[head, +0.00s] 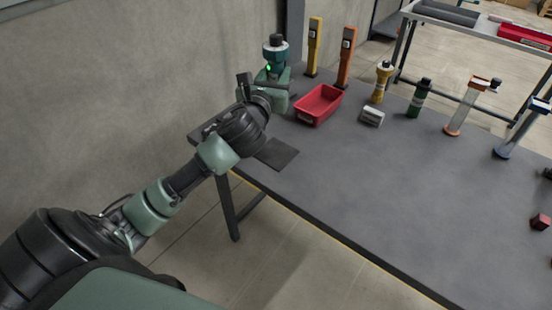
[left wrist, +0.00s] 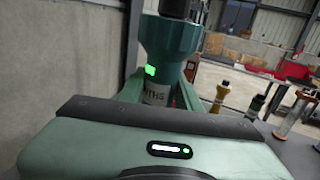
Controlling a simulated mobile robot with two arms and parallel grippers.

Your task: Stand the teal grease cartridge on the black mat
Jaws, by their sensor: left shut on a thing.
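The teal grease cartridge (head: 275,49) has a black cap and is upright at the far left end of the table. My left gripper (head: 273,76) is shut on it, with the fingers around its lower part. In the left wrist view the cartridge (left wrist: 169,45) stands upright between the fingers (left wrist: 158,92), with a pale label low on it. Its base is hidden by my gripper, so I cannot tell whether it touches the table. The black mat (head: 278,154) lies bare at the table's near left edge, partly behind my left arm. My right gripper is out of view.
A red bin (head: 319,105) stands right of my gripper, with yellow (head: 314,47) and orange (head: 346,57) upright tools behind. A white-grey item (head: 372,116), yellow bottle (head: 382,82) and green bottle (head: 418,98) stand farther right. The table's middle front (head: 390,200) is clear. A wall borders the left.

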